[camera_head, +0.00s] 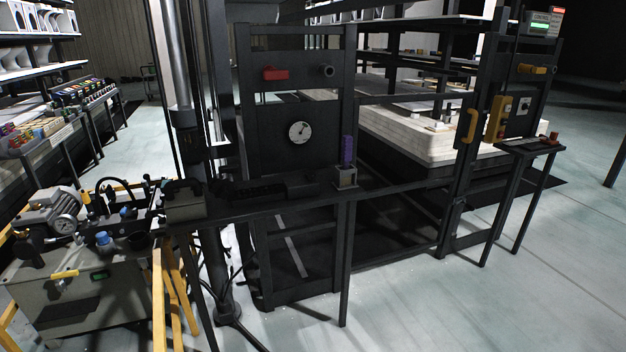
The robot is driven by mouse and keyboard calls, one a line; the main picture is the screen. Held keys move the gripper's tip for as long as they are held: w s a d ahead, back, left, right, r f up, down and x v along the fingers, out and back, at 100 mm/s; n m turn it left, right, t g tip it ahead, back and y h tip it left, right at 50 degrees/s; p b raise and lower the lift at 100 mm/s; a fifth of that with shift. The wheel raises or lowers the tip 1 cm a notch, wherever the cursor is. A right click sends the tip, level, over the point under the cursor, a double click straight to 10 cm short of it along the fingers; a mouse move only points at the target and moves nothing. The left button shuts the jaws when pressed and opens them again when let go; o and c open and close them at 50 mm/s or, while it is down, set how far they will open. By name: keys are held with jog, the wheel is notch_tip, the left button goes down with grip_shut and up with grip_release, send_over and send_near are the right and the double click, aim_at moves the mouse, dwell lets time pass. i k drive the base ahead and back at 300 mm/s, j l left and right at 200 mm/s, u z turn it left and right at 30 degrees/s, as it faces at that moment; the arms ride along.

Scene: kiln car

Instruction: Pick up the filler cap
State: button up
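The blue cap appears seated upright on the unit's top. I cannot make out my gripper anywhere in this view, and nothing is seen touching the cap.
Yellow rails (165,290) flank the unit. A narrow dark shelf (400,187) carries a purple piece in a pale block (346,176). A dark frame with a dial (299,132) stands behind. A pale kiln car deck (400,135) lies beyond. Floor at right (540,270) is clear.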

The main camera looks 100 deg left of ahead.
aim_at(159, 202)
jog(key=u, duration=3.65)
jog(key=i+j+z, duration=0.4)
jog(key=i+j, duration=1.15)
jog(key=i, duration=0.3)
